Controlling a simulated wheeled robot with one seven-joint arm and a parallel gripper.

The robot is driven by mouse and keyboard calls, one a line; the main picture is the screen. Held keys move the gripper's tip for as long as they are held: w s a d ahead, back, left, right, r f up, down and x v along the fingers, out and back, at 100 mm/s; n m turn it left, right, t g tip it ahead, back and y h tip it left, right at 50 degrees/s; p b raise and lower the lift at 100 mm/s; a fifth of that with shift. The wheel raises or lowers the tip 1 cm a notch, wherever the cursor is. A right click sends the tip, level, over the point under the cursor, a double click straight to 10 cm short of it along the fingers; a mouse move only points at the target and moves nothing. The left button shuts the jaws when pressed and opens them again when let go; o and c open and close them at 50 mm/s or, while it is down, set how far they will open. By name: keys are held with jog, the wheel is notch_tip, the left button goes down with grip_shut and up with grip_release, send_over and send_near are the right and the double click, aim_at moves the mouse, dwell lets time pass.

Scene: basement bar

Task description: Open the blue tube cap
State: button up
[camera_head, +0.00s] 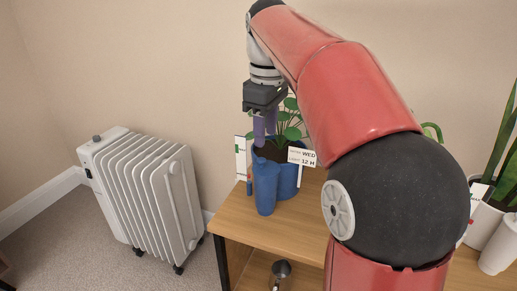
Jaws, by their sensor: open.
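A blue tube (265,192) stands upright near the left front edge of the wooden table, in front of a blue pot with a leafy green plant. Its top lies just below my gripper (264,140), and I cannot make out the cap as a separate part. My gripper points down with its purple fingers open, over the tube and the pot's near rim. I cannot tell whether the fingers touch the tube or stand around its top.
The blue pot (289,181) is close behind the tube. A white card (302,157) reading WED 12 H is beside it, and a white box (241,157) is at left. A white radiator (150,190) stands on the floor. The front tabletop (275,228) is clear.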

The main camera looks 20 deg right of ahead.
aim_at(262, 159)
jog(key=shift+w+a+r+n+g, duration=0.15)
jog(key=shift+w+n, duration=0.1)
jog(key=shift+w, duration=0.3)
jog(key=shift+w+d+r+n+g, duration=0.15)
jog(key=shift+w+n, duration=0.1)
jog(key=shift+w, duration=0.3)
notch_tip(262, 159, down, 8)
jog(key=shift+r+b, duration=0.1)
jog(key=shift+b, duration=0.95)
grip_shut()
